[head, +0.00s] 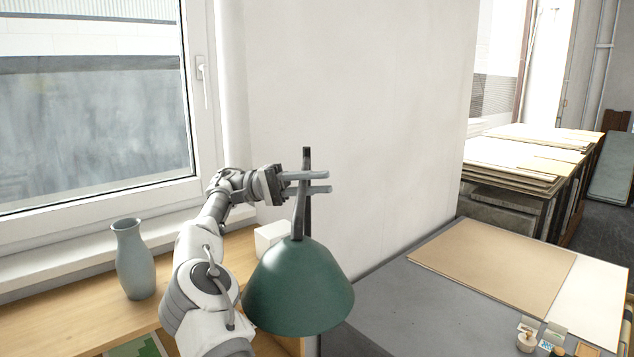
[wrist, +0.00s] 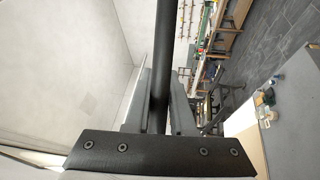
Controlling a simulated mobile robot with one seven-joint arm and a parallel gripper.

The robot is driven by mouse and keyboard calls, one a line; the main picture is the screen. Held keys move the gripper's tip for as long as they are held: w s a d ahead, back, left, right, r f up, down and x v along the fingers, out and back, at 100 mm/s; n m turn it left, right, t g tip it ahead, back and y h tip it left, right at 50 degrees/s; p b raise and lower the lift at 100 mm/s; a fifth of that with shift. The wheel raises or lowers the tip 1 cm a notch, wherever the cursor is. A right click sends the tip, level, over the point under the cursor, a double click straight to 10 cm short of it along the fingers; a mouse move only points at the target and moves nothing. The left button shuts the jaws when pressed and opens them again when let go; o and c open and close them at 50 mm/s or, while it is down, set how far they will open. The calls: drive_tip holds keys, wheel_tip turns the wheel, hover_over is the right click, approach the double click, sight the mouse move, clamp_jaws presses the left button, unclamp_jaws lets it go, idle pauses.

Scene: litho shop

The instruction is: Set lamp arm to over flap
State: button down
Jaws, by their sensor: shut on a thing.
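The lamp has a dark, thin arm (head: 307,155) that rises from a green bell-shaped shade (head: 298,290). My gripper (head: 326,182) reaches in from the left, its two grey fingers level and shut around the upper part of the lamp arm. In the wrist view the lamp arm (wrist: 165,50) is a dark rod running between the two fingers. The shade hangs between the wooden ledge on the left and a grey tabletop (head: 385,301) on the right. The lamp's base is hidden. I cannot tell for certain which surface is the flap.
A grey-blue vase (head: 134,262) stands on the wooden ledge (head: 100,312), left of my arm. A white box (head: 270,235) sits behind the shade. A tan board (head: 492,262) and small items (head: 545,338) lie on the grey tabletop. A window and white wall stand behind.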

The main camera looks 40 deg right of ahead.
drive_tip(key=c, duration=0.8)
unclamp_jaws()
drive_tip(key=shift+o, duration=0.2)
